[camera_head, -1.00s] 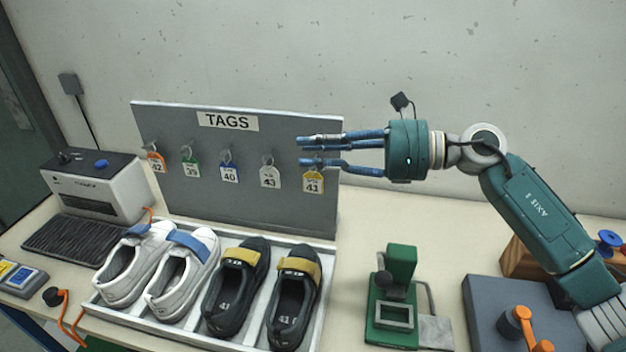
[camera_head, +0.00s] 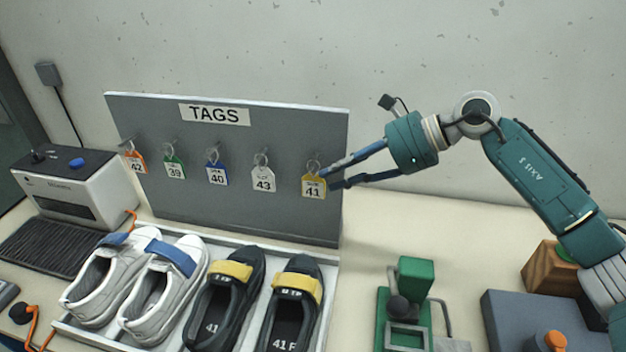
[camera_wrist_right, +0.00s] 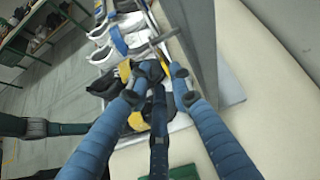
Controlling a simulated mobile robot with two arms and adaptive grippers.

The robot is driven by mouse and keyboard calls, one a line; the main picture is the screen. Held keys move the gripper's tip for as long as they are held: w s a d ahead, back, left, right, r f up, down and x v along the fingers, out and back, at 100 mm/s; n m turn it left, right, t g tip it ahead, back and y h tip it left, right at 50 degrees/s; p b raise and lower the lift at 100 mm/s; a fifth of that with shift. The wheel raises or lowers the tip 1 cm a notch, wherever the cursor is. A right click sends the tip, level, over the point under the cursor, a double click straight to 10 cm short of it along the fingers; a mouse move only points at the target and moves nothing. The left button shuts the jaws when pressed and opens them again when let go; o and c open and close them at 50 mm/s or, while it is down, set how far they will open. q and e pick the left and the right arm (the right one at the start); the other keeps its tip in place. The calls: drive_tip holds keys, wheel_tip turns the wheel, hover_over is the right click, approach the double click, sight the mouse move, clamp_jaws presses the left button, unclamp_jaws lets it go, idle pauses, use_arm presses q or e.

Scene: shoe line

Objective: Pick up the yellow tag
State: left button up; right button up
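The yellow tag (camera_head: 313,187), marked 41, hangs by a ring from the rightmost peg of the grey TAGS board (camera_head: 220,190). My right gripper (camera_head: 328,180) reaches in from the right, its blue fingertips at the tag's right edge. A gap shows between the fingers, and the tag still hangs on its peg. In the right wrist view the fingers (camera_wrist_right: 165,80) point toward the peg and the board's edge, with their tips apart. I cannot clearly make out the tag there. My left gripper is not in view.
White, blue, green and orange tags hang to the left on the board. Below, a tray (camera_head: 325,335) holds white shoes (camera_head: 160,290) and black shoes (camera_head: 292,300) with yellow straps. A green device (camera_head: 405,305) stands at the right. A label printer (camera_head: 75,190) is at the left.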

sight(319, 181)
drive_tip(key=p+x, duration=0.2)
drive_tip(key=x, duration=0.2)
drive_tip(key=shift+w+a+f, duration=0.1)
drive_tip(key=shift+w+f, duration=0.1)
drive_tip(key=shift+f, duration=0.05)
drive_tip(key=shift+a+f, duration=0.15)
clamp_jaws()
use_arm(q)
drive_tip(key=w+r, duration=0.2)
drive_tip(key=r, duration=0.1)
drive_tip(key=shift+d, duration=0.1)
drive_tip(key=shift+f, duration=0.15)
use_arm(e)
drive_tip(key=shift+w+r+b, duration=0.1)
drive_tip(key=shift+r+b, duration=0.35)
drive_tip(key=shift+r, duration=0.15)
use_arm(q)
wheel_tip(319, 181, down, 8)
drive_tip(key=b, duration=0.6)
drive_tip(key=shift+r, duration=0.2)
use_arm(e)
drive_tip(key=s+a, duration=0.3)
drive_tip(key=s, duration=1.4)
drive_tip(key=shift+s+a+r, duration=0.15)
drive_tip(key=shift+s+a, duration=0.05)
drive_tip(key=shift+s, duration=0.2)
